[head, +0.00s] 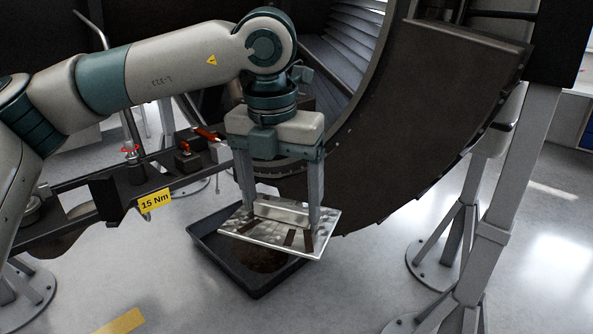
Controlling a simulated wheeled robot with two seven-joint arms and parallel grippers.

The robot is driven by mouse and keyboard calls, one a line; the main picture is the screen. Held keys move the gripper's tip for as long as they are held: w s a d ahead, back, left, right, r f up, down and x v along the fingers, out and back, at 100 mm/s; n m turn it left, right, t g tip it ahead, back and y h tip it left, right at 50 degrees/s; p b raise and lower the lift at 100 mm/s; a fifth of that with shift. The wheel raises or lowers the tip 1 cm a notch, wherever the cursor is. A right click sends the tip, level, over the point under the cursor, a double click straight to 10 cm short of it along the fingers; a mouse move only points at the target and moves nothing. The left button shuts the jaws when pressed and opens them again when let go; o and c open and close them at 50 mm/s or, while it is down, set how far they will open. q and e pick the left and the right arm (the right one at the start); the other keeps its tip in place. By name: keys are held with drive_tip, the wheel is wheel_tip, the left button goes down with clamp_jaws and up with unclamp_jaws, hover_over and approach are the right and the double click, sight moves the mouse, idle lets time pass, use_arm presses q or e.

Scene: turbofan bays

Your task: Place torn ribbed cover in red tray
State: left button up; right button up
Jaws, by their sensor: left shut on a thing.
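My left gripper (280,208) comes down from above and is shut on a flat, silvery metal panel (270,238) with a raised bar between the fingers and dark brown strips across its face. This panel looks like the ribbed cover; I cannot make out a tear. It is held nearly level, a little tilted, overlapping the dark tray in the picture. The black tray (222,265) has a brownish stain inside, and its far right part is hidden behind the panel. No red tray shows. My right gripper is not in view.
A large curved engine cowl (420,130) rises behind and right of the panel. Grey stand legs (510,190) stand at the right. A dark beam with a yellow "15 Nm" label (155,200) lies at the left.

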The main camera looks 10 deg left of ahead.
use_arm(q)
drive_tip(key=s+a+f+m+g+h, duration=0.1)
drive_tip(key=a+f+m, duration=0.2)
drive_tip(key=f+m, duration=0.65)
drive_tip(key=a+f+m+g, duration=0.1)
drive_tip(key=a+f+m, duration=0.2)
drive_tip(key=f+m, duration=0.7)
drive_tip(key=s+a+f+m, duration=0.2)
drive_tip(key=s+f+m, duration=0.1)
drive_tip(key=f, duration=0.4)
drive_tip(key=s+a+f+m+y, duration=0.1)
drive_tip(key=s+a+f+m, duration=0.1)
drive_tip(key=s+f+m, duration=0.2)
drive_tip(key=s+a+f+m+g, duration=0.1)
drive_tip(key=s+f+m, duration=0.3)
drive_tip(key=f, duration=0.6)
drive_tip(key=shift+a+m, duration=0.9)
drive_tip(key=shift+m, duration=0.35)
drive_tip(key=shift+w+d, duration=0.1)
